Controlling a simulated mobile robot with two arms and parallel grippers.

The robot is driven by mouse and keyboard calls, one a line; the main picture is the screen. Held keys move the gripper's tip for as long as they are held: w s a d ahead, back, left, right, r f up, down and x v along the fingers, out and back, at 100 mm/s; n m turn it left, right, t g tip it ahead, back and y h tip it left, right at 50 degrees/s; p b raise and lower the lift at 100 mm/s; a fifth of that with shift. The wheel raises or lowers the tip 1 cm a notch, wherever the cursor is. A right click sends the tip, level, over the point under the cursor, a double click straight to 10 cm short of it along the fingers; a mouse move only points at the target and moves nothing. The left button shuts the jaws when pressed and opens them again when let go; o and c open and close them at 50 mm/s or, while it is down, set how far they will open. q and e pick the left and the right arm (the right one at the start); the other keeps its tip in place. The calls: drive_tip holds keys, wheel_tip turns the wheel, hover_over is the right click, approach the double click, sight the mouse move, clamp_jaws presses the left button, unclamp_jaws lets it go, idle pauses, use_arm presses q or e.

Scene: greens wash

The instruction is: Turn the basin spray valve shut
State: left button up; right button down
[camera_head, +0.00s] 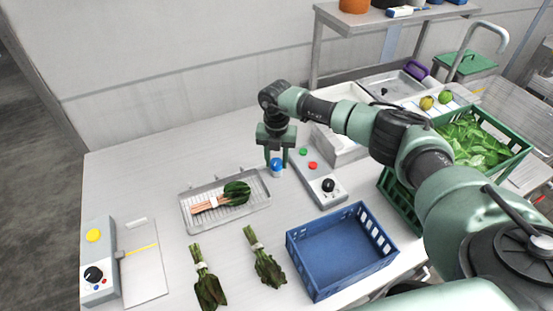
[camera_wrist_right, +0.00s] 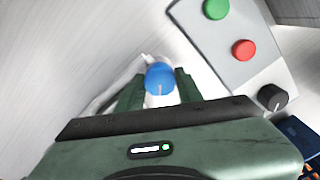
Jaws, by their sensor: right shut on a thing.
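A round blue valve knob (camera_head: 277,163) stands on the metal worktop between the wire rack and the control panel. My right gripper (camera_head: 277,167) reaches down over it from above, a finger on each side, and is shut on it. In the right wrist view the blue knob (camera_wrist_right: 160,77) sits between the two dark green fingertips (camera_wrist_right: 159,88), with a pale line on its face. A pale fitting shows behind the knob, mostly hidden. My left gripper is not in view.
A control panel (camera_head: 318,178) with green and red buttons and a black knob stands close on the right. A wire rack (camera_head: 262,203) with bundled greens lies left. A blue crate (camera_head: 341,213) and loose bundles (camera_head: 266,262) are in front. The back left worktop is clear.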

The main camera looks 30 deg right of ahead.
sight(277, 161)
drive_tip(key=shift+w, duration=0.1)
idle(0.3)
drive_tip(key=c, duration=0.9)
unclamp_jaws()
drive_tip(key=shift+c, duration=0.2)
wheel_tip(277, 161, up, 7)
drive_tip(key=shift+f+b, duration=0.1)
drive_tip(key=shift+b, duration=0.95)
drive_tip(key=shift+r, duration=0.55)
